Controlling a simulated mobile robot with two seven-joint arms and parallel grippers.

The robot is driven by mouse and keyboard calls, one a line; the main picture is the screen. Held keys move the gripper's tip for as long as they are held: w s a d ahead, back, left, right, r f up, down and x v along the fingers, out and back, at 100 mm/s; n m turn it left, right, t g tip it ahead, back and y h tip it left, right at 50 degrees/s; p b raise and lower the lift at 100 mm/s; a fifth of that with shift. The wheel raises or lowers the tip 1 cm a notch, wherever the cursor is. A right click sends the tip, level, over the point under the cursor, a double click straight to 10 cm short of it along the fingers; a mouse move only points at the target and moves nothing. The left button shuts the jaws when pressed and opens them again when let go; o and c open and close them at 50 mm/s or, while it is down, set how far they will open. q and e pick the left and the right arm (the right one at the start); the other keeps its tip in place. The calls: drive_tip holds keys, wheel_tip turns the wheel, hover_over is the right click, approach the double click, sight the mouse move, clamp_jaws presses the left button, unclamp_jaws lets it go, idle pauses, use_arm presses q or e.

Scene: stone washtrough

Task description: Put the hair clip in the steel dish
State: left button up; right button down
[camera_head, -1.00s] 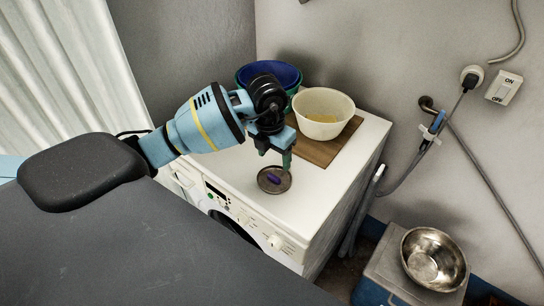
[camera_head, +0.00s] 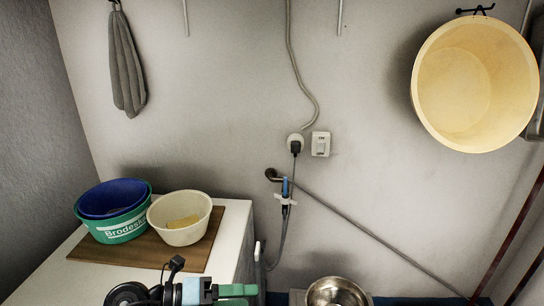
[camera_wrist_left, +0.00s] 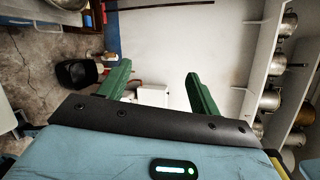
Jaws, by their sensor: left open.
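My left gripper (camera_head: 237,292) shows at the bottom edge of the head view, near the right side of the white machine top, with its green fingers pointing right. In the left wrist view the two green fingers of this gripper (camera_wrist_left: 158,70) stand wide apart with nothing between them. The small round dish with a purple item, seen in the earlier head frame, is outside the present views, so I cannot see the hair clip now. A shiny steel bowl (camera_head: 337,292) shows at the bottom of the head view, partly cut off. My right gripper is not in view.
A cream bowl (camera_head: 181,233) with something yellow inside stands on a brown board (camera_head: 150,253), beside a green basin (camera_head: 121,232) holding a blue one (camera_head: 110,197). A hose (camera_head: 283,230) runs down the wall. A yellow tub (camera_head: 474,85) hangs at right.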

use_arm(q)
drive_tip(key=w+a+r+n+t+y, duration=0.15)
drive_tip(key=a+r+n+t, duration=0.45)
drive_tip(key=n+t, duration=0.9)
drive_tip(key=s+a+f+n+g+y, duration=0.35)
drive_tip(key=a+f+n+y, duration=0.65)
drive_tip(key=n+y, duration=0.4)
drive_tip(key=s+a+f+n+g, duration=0.35)
drive_tip(key=s+f+g, duration=0.25)
drive_tip(key=s+f, duration=0.4)
drive_tip(key=s+d+f+n+g+h, duration=0.1)
drive_tip(key=s+f+g, duration=0.25)
drive_tip(key=s, duration=0.55)
drive_tip(key=s+d+f+n+g, duration=0.1)
drive_tip(key=s+d+f+g, duration=0.1)
drive_tip(key=s+g, duration=0.5)
drive_tip(key=w+d+f+t+h, duration=0.2)
drive_tip(key=w+f+t, duration=0.3)
drive_tip(key=f+t, duration=0.5)
drive_tip(key=shift+d, duration=0.35)
